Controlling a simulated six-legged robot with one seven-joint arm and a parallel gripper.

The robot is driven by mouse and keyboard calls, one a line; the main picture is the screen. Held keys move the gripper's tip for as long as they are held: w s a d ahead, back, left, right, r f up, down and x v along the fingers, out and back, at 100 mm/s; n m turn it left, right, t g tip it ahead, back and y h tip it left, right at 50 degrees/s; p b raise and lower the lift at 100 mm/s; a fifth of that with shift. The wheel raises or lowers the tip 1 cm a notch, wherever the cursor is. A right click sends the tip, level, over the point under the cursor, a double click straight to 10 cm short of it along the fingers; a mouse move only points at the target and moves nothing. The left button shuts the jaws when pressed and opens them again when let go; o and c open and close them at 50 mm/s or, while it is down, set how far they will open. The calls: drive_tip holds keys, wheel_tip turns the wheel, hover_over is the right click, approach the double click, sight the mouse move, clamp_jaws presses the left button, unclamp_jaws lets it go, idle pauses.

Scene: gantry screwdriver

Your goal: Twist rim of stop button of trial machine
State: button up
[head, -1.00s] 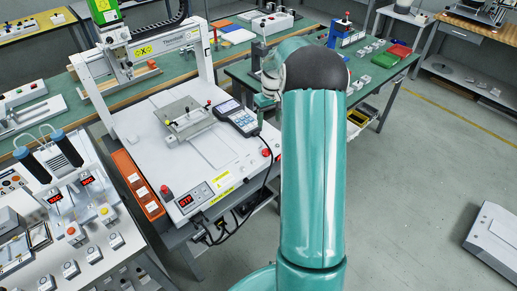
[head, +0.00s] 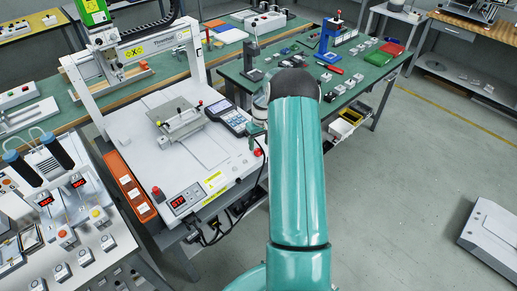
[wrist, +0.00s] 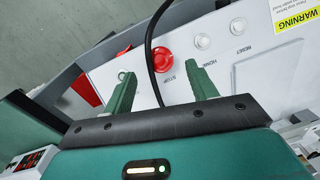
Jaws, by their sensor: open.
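The trial machine is the white gantry machine (head: 205,150) at left centre in the head view. Its red stop button (wrist: 162,60), labelled STOP, shows in the wrist view on the white panel; it is the red button (head: 258,153) at the machine's right front in the head view. My gripper (wrist: 165,84) is open and empty. Its two green fingers lie either side of the button in the picture, with their tips just short of it and apart from it. In the head view my gripper (head: 253,131) is partly hidden behind my arm.
A black cable (wrist: 150,50) runs between the fingers in the wrist view, left of the button. White HOME (wrist: 203,41) and RESET (wrist: 238,25) buttons sit close by. A handheld controller (head: 233,121) lies on the machine. Another red button (head: 157,193) is at its front left.

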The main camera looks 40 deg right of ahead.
sight(258, 150)
drive_tip(key=shift+a+f, duration=0.15)
drive_tip(key=shift+f, duration=1.75)
